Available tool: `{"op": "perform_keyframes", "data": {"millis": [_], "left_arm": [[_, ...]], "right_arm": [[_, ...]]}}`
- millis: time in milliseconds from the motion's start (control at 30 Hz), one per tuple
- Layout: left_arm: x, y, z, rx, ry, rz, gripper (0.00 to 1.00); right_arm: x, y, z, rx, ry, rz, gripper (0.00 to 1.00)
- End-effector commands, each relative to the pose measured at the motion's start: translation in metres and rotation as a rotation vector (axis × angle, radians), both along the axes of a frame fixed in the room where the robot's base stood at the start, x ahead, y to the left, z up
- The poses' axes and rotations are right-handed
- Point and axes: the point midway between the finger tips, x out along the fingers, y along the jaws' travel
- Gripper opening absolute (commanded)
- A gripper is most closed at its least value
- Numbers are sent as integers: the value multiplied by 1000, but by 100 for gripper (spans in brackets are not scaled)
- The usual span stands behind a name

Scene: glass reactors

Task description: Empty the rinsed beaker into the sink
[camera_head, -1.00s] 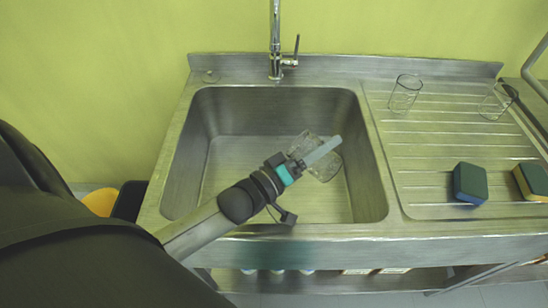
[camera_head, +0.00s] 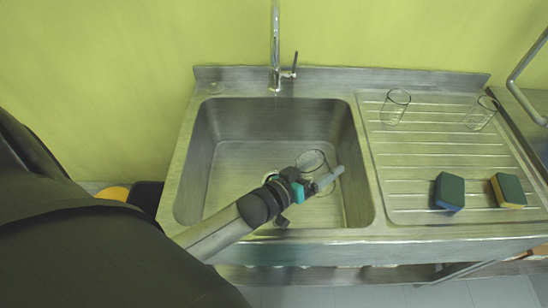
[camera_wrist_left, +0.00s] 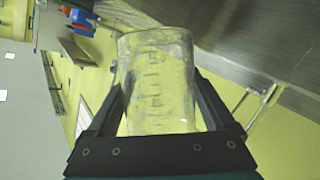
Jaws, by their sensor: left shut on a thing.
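A clear glass beaker (camera_head: 311,162) is in my left gripper (camera_head: 318,184), over the basin of the steel sink (camera_head: 250,103). Its round rim faces up toward the head camera, so it looks close to upright. In the left wrist view the beaker (camera_wrist_left: 157,80) stands between the two dark fingers, with graduation marks on its wall. I cannot make out any liquid in it. The gripper hides part of its lower side in the head view. My right gripper is not in view.
A tap (camera_head: 275,50) rises behind the basin. On the ribbed drainboard (camera_head: 430,150) to the right are two clear glasses (camera_head: 395,106) (camera_head: 481,113) and two sponges (camera_head: 449,191) (camera_head: 508,190). The basin's left part is free.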

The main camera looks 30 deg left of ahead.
Motion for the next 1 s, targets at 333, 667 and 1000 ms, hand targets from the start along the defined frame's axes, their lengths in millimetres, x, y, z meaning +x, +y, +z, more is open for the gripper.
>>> {"op": "perform_keyframes", "data": {"millis": [333, 667, 1000], "left_arm": [[3, -21, -15, 299, 37, 5, 28], [4, -28, -24, 459, 54, 4, 28], [4, -28, -25, 482, 56, 3, 28]], "right_arm": [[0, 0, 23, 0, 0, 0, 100], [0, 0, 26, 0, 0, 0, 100], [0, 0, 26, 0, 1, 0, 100]]}}
